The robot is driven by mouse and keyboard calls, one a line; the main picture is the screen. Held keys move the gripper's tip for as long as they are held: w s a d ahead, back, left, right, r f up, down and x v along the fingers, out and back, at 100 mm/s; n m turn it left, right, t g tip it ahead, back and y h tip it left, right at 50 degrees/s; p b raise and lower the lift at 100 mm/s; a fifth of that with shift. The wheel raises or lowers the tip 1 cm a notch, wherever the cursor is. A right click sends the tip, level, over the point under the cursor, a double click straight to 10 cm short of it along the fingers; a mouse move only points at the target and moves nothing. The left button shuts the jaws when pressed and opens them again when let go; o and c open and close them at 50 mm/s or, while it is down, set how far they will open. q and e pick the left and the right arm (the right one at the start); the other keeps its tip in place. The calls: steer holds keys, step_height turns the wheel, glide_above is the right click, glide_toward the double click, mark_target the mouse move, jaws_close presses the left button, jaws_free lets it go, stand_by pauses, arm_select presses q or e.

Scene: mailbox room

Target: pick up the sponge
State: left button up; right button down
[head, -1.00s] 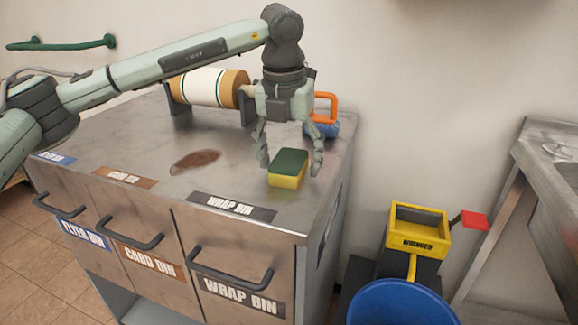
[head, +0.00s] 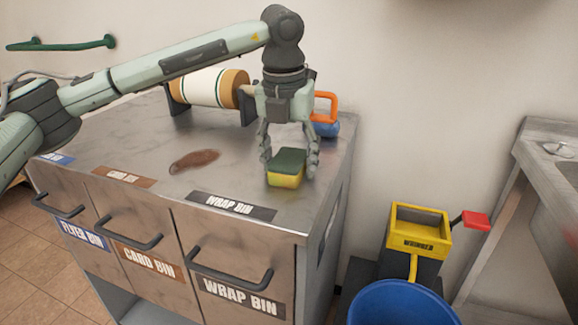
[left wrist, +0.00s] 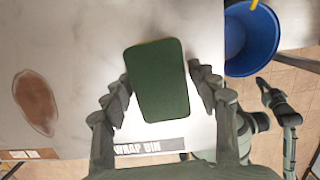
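The sponge (head: 286,168) is a block with a dark green top and a yellow lower part. It lies flat on the metal counter near its front right corner, behind the wrap bin label. My left gripper (head: 289,168) points straight down over it, with one finger on each side. In the left wrist view the green top of the sponge (left wrist: 158,80) fills the space between the fingers of the left gripper (left wrist: 160,72). The left finger is at the sponge's edge; a narrow gap shows at the right finger.
A brown stain (head: 194,161) marks the counter (head: 150,178) left of the sponge. A paper roll (head: 210,87) and an orange-handled blue item (head: 326,118) stand behind. A blue bucket (head: 402,303) and yellow wringer (head: 418,232) are on the right, beside a metal sink (head: 552,165).

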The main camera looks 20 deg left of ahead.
mark_target(290, 156)
arm_select(q)
steer(key=c, duration=0.3)
arm_select(e)
steer(key=shift+d, duration=0.1)
arm_select(q)
steer(key=shift+c, duration=0.2)
arm_select(e)
steer(key=shift+r, duration=0.1)
